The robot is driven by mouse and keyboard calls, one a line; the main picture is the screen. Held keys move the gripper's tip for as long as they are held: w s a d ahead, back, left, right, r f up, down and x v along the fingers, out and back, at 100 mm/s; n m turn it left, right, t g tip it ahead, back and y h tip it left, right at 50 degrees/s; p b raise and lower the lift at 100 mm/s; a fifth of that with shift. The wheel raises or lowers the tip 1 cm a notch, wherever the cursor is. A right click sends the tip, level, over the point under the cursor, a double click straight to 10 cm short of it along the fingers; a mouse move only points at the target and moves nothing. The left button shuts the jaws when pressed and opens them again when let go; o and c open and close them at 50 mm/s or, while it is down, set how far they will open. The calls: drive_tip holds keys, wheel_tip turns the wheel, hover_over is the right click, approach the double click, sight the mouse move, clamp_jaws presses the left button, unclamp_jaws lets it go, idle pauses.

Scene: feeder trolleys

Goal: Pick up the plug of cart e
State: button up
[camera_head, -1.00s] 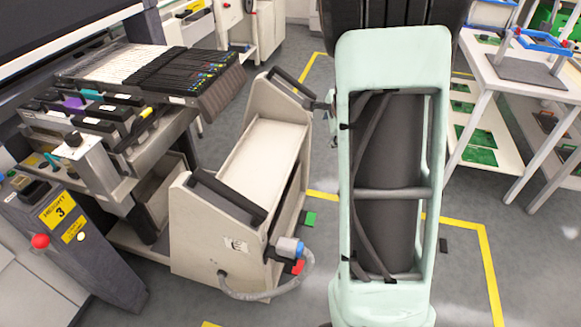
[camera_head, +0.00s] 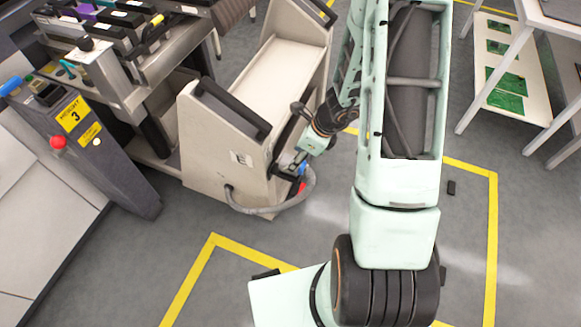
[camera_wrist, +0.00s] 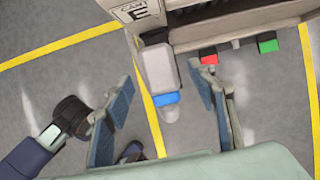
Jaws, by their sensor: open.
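The plug of cart e (camera_wrist: 159,68) is a grey block with a blue band, on the side of the cart. In the wrist view it shows between the two fingers of my gripper (camera_wrist: 160,80), which is open with a gap on both sides. I cannot tell how far the fingers are above the plug. The cart (camera_head: 225,145) is beige, and its "CART E" label (camera_wrist: 138,12) shows at the top of the wrist view. In the head view my gripper is beside the cart's right side and partly hides the plug (camera_head: 303,169).
A grey hose (camera_head: 270,209) loops from the cart's front to the plug. A feeder machine (camera_head: 125,60) stands left of the cart. Yellow-lined floor in front is clear.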

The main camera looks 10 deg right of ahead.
drive_tip(key=b+x, duration=0.1)
drive_tip(key=x, duration=0.4)
drive_tip(key=shift+b, duration=0.4)
drive_tip(key=shift+d, duration=0.1)
clamp_jaws()
